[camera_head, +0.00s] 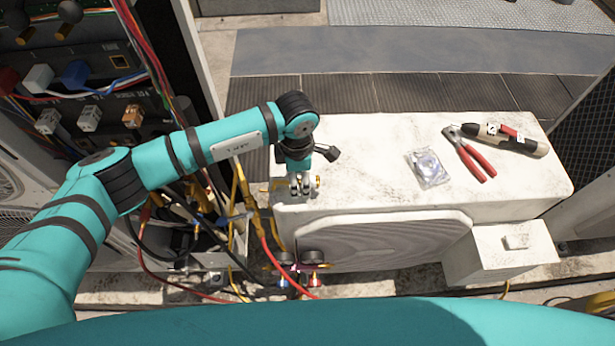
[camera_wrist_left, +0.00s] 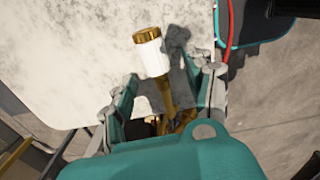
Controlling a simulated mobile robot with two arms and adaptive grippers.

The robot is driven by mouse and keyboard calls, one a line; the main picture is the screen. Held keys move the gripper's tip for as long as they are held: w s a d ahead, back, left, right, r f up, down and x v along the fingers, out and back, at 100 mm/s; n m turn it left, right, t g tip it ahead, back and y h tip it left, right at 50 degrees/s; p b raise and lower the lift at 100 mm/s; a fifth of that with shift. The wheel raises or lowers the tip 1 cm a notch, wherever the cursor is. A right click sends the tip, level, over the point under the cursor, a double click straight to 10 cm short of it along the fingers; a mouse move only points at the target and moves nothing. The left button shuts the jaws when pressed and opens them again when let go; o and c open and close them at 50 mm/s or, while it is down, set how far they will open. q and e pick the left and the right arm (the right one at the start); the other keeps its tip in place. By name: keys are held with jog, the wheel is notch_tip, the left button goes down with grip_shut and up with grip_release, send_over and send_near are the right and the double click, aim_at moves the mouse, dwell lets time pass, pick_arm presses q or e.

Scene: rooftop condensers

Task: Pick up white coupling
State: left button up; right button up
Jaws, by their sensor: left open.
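The white coupling (camera_wrist_left: 151,52) is a short white cylinder with a brass-coloured cap, on the pale, stained top of the condenser (camera_wrist_left: 60,50) near its edge. In the head view, only a small brass-coloured bit shows beside my left gripper (camera_head: 301,186), at the left end of the white condenser (camera_head: 375,170). In the left wrist view, my left gripper (camera_wrist_left: 163,92) is open, with its two fingers apart. My right gripper is not in view.
Red-handled pliers (camera_head: 470,155), a dark-and-beige tool (camera_head: 505,138) and a clear packet (camera_head: 428,167) lie on the condenser's right part. Gauges with hoses (camera_head: 300,262) hang at its front left. An open wired cabinet (camera_head: 85,95) stands left. The condenser's middle top is clear.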

aim_at(299, 180)
pick_arm(q)
jog(key=shift+f, duration=0.3)
grip_shut()
jog(key=shift+r, duration=0.15)
jog(key=shift+r+b, duration=0.35)
jog(key=shift+r, duration=0.2)
notch_tip(299, 180, up, 2)
jog(key=shift+w+r+b, duration=0.1)
jog(key=shift+b, duration=0.4)
jog(key=s+d+b, duration=0.1)
jog(key=s+d, duration=0.3)
jog(key=s, duration=0.2)
jog(key=s+d+r+b, duration=0.1)
jog(key=s+d+b, duration=0.1)
jog(key=s+d, duration=0.3)
jog(key=shift+s+r+b, duration=0.25)
jog(key=shift+s+b, duration=0.05)
jog(key=shift+s, duration=0.95)
